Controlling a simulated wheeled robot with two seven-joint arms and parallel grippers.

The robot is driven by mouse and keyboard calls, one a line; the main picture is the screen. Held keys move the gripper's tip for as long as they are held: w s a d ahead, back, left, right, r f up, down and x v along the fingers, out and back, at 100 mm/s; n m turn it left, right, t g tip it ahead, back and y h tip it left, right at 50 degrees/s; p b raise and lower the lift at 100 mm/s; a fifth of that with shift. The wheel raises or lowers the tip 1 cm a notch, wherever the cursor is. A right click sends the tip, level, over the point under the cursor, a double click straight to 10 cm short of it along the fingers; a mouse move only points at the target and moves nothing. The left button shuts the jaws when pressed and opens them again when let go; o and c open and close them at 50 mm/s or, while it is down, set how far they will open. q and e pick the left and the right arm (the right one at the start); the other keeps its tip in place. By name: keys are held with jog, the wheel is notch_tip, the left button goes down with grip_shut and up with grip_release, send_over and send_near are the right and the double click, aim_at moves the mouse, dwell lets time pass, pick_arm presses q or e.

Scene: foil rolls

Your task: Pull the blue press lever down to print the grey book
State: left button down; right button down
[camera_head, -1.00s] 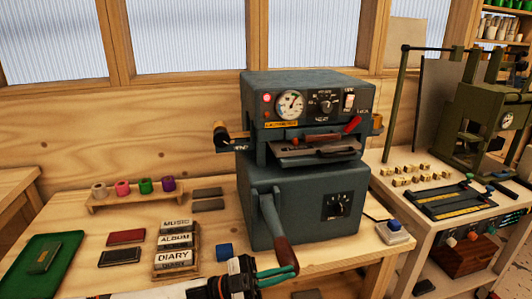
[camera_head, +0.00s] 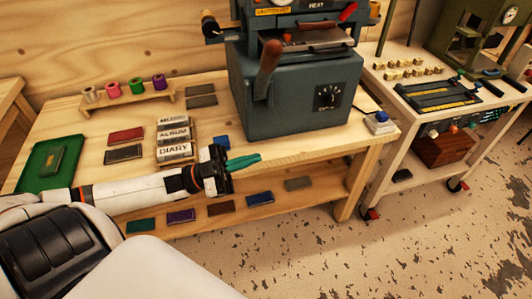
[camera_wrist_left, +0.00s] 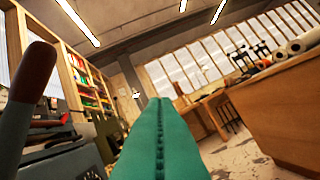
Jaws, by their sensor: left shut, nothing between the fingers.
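The press (camera_head: 300,95) is a dark blue-grey machine at the back right of the table. Its blue-grey lever, with a brown handle (camera_head: 268,65), now points up in front of the body. The handle also shows at the left in the left wrist view (camera_wrist_left: 33,75). A flat grey piece (camera_head: 322,37) lies in the press opening; I cannot tell if it is the grey book. My left gripper (camera_head: 245,161) has green fingers, is shut and empty, and is apart from the lever, below and left of it. The fingers fill the lower middle of the wrist view (camera_wrist_left: 157,140).
A green tray (camera_head: 22,180) lies at the left. Several books, including a grey one (camera_head: 298,184), lie on the lower shelf. A side cart (camera_head: 425,120) stands right; floor in front is clear.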

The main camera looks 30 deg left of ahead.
pick_arm(q)
jog(key=v, duration=0.3)
jog(key=shift+s+a, duration=0.15)
jog(key=shift+s, duration=0.1)
dwell(1.1)
jog(key=w+a+f+n+t+y, duration=0.25)
jog(key=f+y, duration=0.25)
jog(key=f, duration=0.3)
jog(key=w+a+f+n+t+y, duration=0.1)
jog(key=a+f+n+y, duration=0.35)
jog(key=f, duration=0.35)
jog(key=s+a+f+n+g+y, duration=0.15)
jog(key=f+y, duration=0.25)
jog(key=f, duration=0.5)
jog(key=s+a+f+n+g+y, duration=0.1)
jog(key=s+f+n+g+y, duration=0.15)
jog(key=f, duration=0.65)
jog(key=s+d+f+n+g+y, duration=0.2)
jog(key=s+f+g, duration=0.1)
jog(key=s+f, duration=0.65)
jog(key=s+d+f+g, duration=0.4)
jog(key=s+d+f, duration=0.3)
jog(key=s, duration=0.2)
jog(key=s+d+f+n+g, duration=0.1)
jog(key=s+d+f+g, duration=0.4)
jog(key=s+d+f, duration=0.3)
jog(key=shift+s+f+y, duration=0.2)
jog(key=shift+s+y, duration=0.1)
jog(key=shift+s, duration=0.9)
